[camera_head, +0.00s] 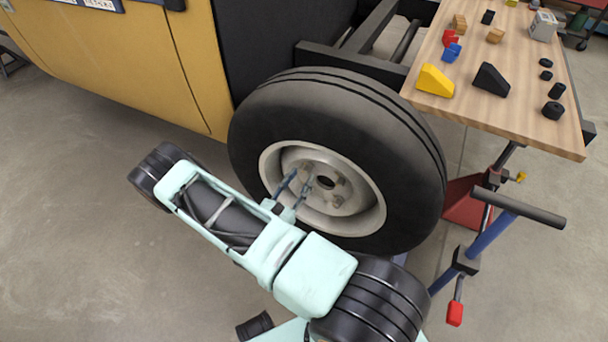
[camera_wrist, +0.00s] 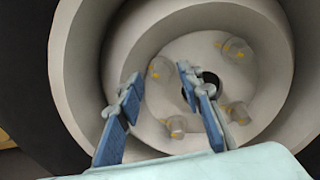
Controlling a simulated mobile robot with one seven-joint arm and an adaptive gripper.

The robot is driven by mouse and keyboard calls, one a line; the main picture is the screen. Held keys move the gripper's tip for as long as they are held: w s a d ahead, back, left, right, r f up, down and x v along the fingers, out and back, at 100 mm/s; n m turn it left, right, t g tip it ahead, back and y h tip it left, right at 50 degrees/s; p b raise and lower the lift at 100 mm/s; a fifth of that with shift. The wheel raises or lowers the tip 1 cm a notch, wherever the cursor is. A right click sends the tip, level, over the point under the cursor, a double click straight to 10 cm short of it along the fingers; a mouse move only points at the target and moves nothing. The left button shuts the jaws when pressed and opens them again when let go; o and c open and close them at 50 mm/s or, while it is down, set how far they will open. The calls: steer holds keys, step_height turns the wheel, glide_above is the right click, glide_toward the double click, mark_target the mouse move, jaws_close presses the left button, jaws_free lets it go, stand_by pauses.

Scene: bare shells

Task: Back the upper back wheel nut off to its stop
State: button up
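The wheel (camera_head: 375,115) is a black tyre on a pale steel rim, with a dark hub hole and several nuts with yellow marks. In the head view a nut (camera_head: 340,179) shows at the upper right of the hub; others are partly behind the fingers. My gripper (camera_head: 300,179) reaches in from the lower left, in front of the hub. In the wrist view my gripper (camera_wrist: 160,76) is open with its blue-padded fingers apart. One nut (camera_wrist: 158,67) appears between the fingertips, beyond them; contact is not visible. Another nut (camera_wrist: 236,49) is to its right. I cannot match nuts between views.
The deep rim lip (camera_wrist: 85,85) surrounds the hub and the fingers. A wooden table (camera_head: 510,85) with several small blocks stands at the upper right. A blue stand with a dark bar (camera_head: 520,207) is right of the wheel. The floor at left is clear.

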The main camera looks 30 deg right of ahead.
mark_target(305, 172)
steer(key=shift+x, duration=1.55)
steer(key=shift+a, duration=0.1)
steer(key=shift+c, duration=0.3)
jaws_close()
